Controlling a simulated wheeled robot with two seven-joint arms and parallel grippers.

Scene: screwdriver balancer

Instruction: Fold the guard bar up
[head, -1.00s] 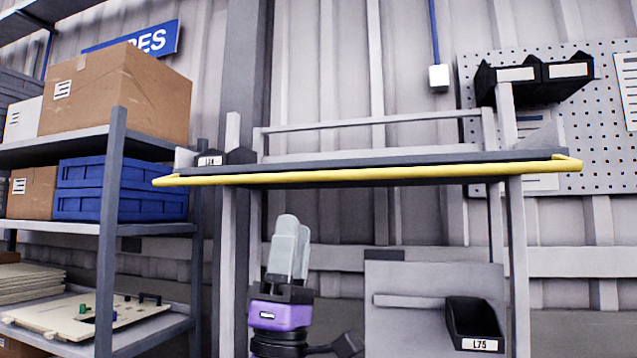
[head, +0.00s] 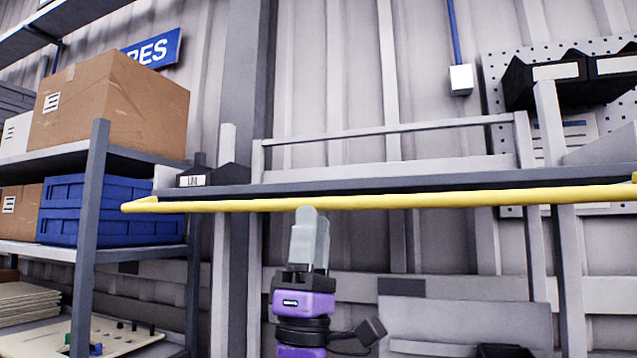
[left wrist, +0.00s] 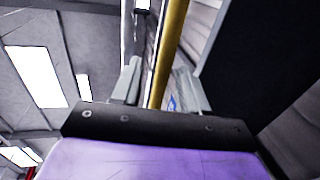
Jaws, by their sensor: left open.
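The yellow guard bar (head: 450,199) runs level along the front edge of a grey shelf (head: 400,184), its ends bent back toward the shelf. My left gripper (head: 313,213), purple and black with pale fingers, points up from below. Its fingertips overlap the bar's lower edge in the head view, left of the bar's middle. In the left wrist view the bar (left wrist: 172,45) passes between the two open fingers (left wrist: 158,70) of the left gripper. I cannot tell whether they touch it. My right gripper is not in view.
A rack on the left holds cardboard boxes (head: 105,102) and blue crates (head: 85,210). A black labelled bin (head: 215,176) sits on the shelf's left end. Black bins (head: 545,85) hang on a pegboard at right. Shelf posts (head: 570,270) stand below the bar.

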